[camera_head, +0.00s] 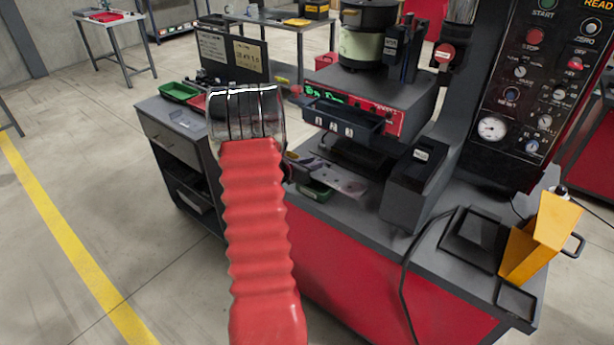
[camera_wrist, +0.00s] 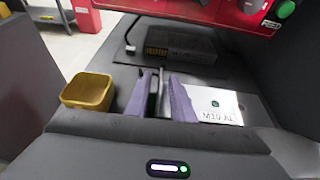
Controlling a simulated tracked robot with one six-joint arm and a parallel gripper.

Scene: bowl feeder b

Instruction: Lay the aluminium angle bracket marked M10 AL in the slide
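The aluminium angle bracket (camera_wrist: 220,107) shows in the wrist view as a pale metal plate marked M10 AL, with a round hole, just right of my right finger. My gripper (camera_wrist: 158,78) has two purple fingers standing apart with a gap between them. A thin grey upright strip shows in the gap; I cannot tell whether it is part of the bracket.
A yellow bin (camera_wrist: 88,92) stands left of the fingers. A dark flat box (camera_wrist: 180,45) with a cable lies behind them. In the head view, a feeder unit (camera_head: 365,95) with a numbered dark tray overhangs the bench. A yellow holder (camera_head: 540,238) stands at the bench's right.

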